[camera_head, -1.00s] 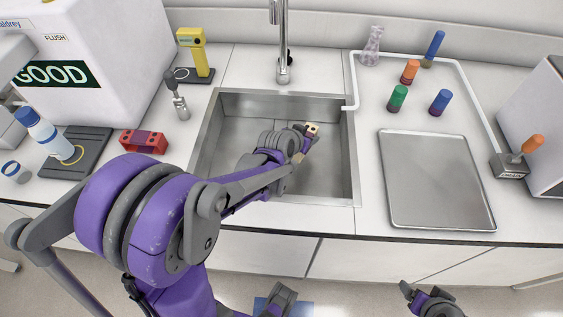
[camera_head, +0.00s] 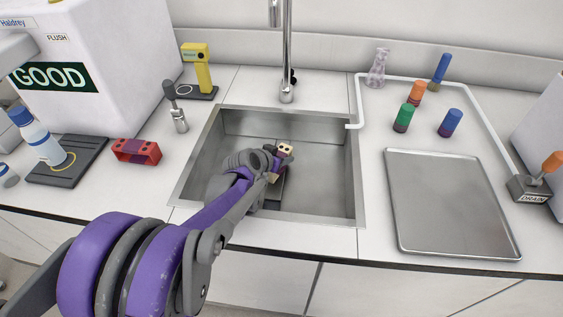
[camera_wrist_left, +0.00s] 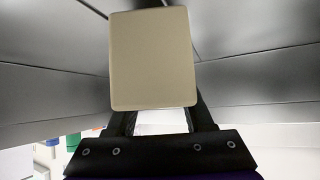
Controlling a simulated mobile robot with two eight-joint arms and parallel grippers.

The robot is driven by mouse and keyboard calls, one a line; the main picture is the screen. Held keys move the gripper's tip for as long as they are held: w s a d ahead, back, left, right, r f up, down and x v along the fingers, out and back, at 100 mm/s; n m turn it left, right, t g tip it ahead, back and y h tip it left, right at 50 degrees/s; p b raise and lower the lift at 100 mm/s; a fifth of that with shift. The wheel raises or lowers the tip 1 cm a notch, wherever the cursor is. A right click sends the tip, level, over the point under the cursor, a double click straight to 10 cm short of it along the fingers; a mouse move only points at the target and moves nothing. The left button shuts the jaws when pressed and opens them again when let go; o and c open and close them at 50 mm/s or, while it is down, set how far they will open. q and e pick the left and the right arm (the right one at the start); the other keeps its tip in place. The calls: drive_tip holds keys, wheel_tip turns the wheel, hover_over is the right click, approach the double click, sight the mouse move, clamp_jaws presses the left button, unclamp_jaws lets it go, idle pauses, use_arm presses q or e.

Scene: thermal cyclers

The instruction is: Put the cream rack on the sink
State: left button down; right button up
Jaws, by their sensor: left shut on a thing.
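The sink (camera_head: 325,165) is a grey metal basin set in the white counter. My left gripper (camera_head: 280,162) is inside the basin area, over its left middle part. It is shut on the cream rack (camera_head: 285,150), of which a small cream end with dark holes shows past the wrist in the head view. In the left wrist view the cream rack (camera_wrist_left: 153,60) shows as a flat beige face between the two dark fingers, with the sink's grey walls around it. Whether the rack touches the sink floor cannot be told. My right gripper is out of view.
A faucet (camera_head: 287,60) stands behind the sink. A red rack (camera_head: 136,151) lies on the counter to the left, near a yellow device (camera_head: 199,70). A metal tray (camera_head: 450,203) and several coloured tubes are on the right. The sink's right half is clear.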

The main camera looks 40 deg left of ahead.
use_arm(q)
drive_tip(key=shift+f, duration=0.9)
drive_tip(key=shift+c, duration=1.4)
unclamp_jaws()
drive_tip(key=shift+f, duration=0.15)
drive_tip(key=shift+r, duration=0.25)
drive_tip(key=p+v, duration=0.1)
drive_tip(key=v, duration=0.6)
drive_tip(key=shift+s+r, duration=0.1)
drive_tip(key=shift+s, duration=0.05)
